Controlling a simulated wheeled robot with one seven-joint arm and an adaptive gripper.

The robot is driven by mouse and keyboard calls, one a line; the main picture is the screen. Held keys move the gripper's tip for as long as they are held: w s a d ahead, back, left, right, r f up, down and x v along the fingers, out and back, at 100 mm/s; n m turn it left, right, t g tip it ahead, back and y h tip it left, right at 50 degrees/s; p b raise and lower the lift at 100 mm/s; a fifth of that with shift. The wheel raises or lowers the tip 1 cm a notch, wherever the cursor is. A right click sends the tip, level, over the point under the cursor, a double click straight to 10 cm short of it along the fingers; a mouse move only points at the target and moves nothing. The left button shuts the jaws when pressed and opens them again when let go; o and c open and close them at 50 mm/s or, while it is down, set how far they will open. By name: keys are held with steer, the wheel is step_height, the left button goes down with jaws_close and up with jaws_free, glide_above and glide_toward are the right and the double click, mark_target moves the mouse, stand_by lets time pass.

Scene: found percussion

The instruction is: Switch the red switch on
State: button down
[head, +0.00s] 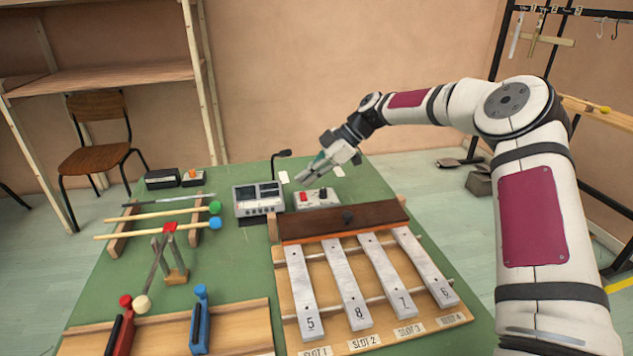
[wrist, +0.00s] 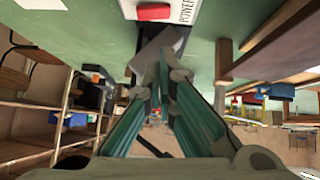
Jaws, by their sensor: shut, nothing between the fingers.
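The red switch (head: 303,197) sits on a small light-grey box (head: 325,201) on the green table, beside a dark part on the same box. In the wrist view the red switch (wrist: 153,12) shows at the top edge, next to a label reading "POWER". My gripper (head: 301,178) is shut and empty, its tips just above and behind the box in the head view. In the wrist view my gripper (wrist: 158,58) has its fingertips together a little short of the red switch; I cannot tell whether they touch the box. Which way the switch is set cannot be told.
A grey recorder-like device (head: 258,199) stands left of the box. A dark wooden bar (head: 340,222) and numbered metal bars (head: 345,280) lie in front. Mallets (head: 165,208) rest on a rack at left. A thin black microphone (head: 281,155) stands behind.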

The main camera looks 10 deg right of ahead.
steer(key=v, duration=1)
steer(key=shift+s+p, duration=0.4)
steer(key=shift+a+f, duration=0.1)
steer(key=shift+f, duration=0.05)
steer(key=shift+w+r+n+t+b, duration=0.3)
steer(key=shift+w+r+t+b, duration=0.2)
steer(key=shift+b, duration=0.6)
